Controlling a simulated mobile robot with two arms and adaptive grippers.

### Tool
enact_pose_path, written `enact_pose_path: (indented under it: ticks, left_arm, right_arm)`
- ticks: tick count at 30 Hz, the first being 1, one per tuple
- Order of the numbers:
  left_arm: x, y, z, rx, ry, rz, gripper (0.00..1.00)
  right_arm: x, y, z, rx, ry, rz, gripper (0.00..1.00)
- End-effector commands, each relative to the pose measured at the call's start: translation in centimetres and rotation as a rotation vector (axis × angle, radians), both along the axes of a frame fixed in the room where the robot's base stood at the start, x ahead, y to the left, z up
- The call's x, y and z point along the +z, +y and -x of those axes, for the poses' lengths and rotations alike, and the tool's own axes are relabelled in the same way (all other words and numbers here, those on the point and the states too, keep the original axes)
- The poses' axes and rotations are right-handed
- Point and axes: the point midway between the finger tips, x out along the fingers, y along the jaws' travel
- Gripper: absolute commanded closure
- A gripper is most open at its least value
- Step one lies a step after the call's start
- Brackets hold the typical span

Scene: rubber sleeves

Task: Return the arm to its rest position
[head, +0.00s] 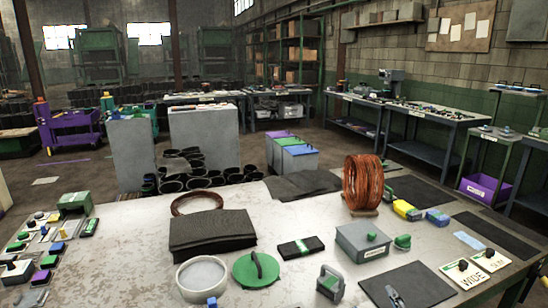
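Neither of my arms nor grippers shows clearly in the head view. A large worn white table (130,258) fills the lower part of the view. A stack of black rubber sheets (212,235) lies on it left of the middle, with a copper-coloured ring (197,202) behind. A white round bowl (202,277) and a green round lid with a handle (256,269) stand in front. A black strip with a green band (300,248) lies flat at the middle.
Small parts crowd the left edge. The table's left middle is clear.

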Motion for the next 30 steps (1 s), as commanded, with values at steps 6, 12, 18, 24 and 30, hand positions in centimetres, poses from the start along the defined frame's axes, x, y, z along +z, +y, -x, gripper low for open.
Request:
enact_pose_path:
  ticks: [6,12,18,24,30]
  left_arm:
    - [0.0,0.0,-0.2,0.0,-0.003,0.001,0.03]
    - [0.0,0.0,-0.2,-0.001,-0.003,0.001,0.03]
    - [0.0,0.0,-0.2,-0.001,-0.003,0.001,0.03]
    - [0.0,0.0,-0.1,-0.001,-0.002,0.0,0.03]
    - [0.0,0.0,-0.1,-0.001,0.0,0.0,0.03]
  right_arm:
    - [-12.1,-2.5,9.1,-0.201,0.542,-0.307,0.3]
    - [-17.1,-1.8,16.6,-0.278,0.858,-0.439,0.3]
    - [-19.4,-0.5,23.0,-0.318,1.103,-0.521,0.3]
    - [-23.3,0.1,24.2,-0.331,1.196,-0.536,0.3]
    - [-29.2,0.2,23.4,-0.337,1.217,-0.53,0.3]
